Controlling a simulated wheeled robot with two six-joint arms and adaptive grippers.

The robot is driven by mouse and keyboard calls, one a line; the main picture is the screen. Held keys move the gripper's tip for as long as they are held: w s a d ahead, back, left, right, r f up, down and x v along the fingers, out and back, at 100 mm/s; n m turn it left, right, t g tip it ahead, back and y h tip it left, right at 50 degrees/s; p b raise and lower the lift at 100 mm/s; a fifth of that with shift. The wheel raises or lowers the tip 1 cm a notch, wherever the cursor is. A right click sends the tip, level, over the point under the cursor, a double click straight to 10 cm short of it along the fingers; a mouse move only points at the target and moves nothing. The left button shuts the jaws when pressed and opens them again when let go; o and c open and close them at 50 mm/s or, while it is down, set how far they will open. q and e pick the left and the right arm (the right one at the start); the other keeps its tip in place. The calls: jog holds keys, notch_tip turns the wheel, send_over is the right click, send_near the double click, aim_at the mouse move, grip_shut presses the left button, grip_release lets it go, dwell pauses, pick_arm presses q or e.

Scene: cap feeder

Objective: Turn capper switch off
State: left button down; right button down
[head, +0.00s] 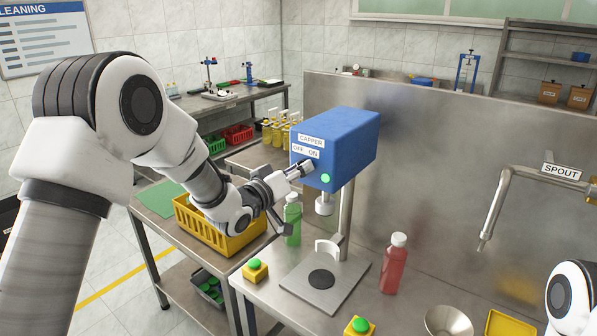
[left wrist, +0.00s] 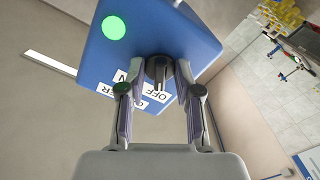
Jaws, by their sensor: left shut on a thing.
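The capper (head: 348,150) is a blue box on a post, with a CAPPER label and OFF and ON labels on its front. A round green light (head: 325,178) glows on that face; it also shows in the left wrist view (left wrist: 114,27). My left gripper (head: 304,170) reaches the front face just below the labels. In the left wrist view its fingers (left wrist: 160,88) are on either side of the dark switch knob (left wrist: 158,68) and shut on it.
On the steel table, a green bottle (head: 292,220) stands left of the capper post and a red bottle (head: 394,264) right of it. Yellow-based green buttons (head: 255,270) sit near the front.

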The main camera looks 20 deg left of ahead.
pick_arm(q)
jog(key=shift+a+r, duration=0.1)
jog(key=shift+r, duration=0.3)
jog(key=c, duration=1.2)
grip_release()
jog(key=shift+f, duration=0.15)
jog(key=shift+s+a, duration=0.1)
jog(key=v, duration=1.1)
jog(key=shift+s, duration=0.4)
